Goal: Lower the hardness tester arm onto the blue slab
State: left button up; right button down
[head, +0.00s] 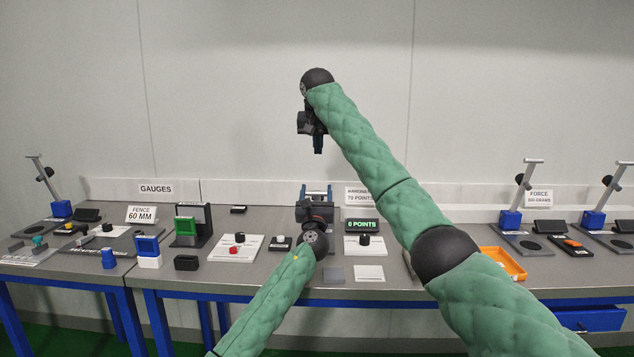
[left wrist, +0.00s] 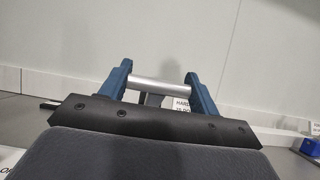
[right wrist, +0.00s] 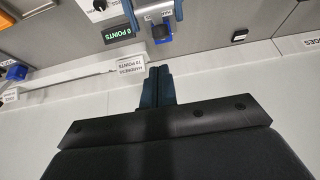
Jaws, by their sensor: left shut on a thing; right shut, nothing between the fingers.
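The hardness tester stands in the middle of the bench, mostly hidden behind my left gripper (head: 316,193) in the head view. In the left wrist view my left gripper (left wrist: 156,86) is shut on the tester arm's silver handle bar (left wrist: 152,87), which spans between its blue fingers. The right wrist view shows the tester's blue block (right wrist: 161,31). My right gripper (head: 318,146) is shut and empty, high above the bench; its fingers touch each other in the right wrist view (right wrist: 158,75). I cannot make out the blue slab; the tester's base is hidden.
The green display (head: 363,225) reads 0 POINTS, beside the HARDNESS sign (head: 357,196). A grey block (head: 334,273) and white card (head: 369,273) lie in front. Other lever stands (head: 511,218) are at right, with an orange tray (head: 505,263). The air around my right gripper is clear.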

send_over(316, 192)
jog(key=w, duration=0.4)
notch_tip(316, 192, down, 9)
jog(key=shift+d+r, duration=0.1)
jog(key=shift+r, duration=0.1)
jog(key=shift+s+f, duration=1.35)
jog(key=shift+s, duration=0.1)
pick_arm(q)
jog(key=shift+a, duration=0.1)
pick_arm(e)
jog(key=shift+s+f, duration=0.55)
jog(key=shift+f, duration=0.05)
pick_arm(q)
jog(key=shift+w, duration=0.1)
pick_arm(e)
jog(key=shift+f, duration=0.1)
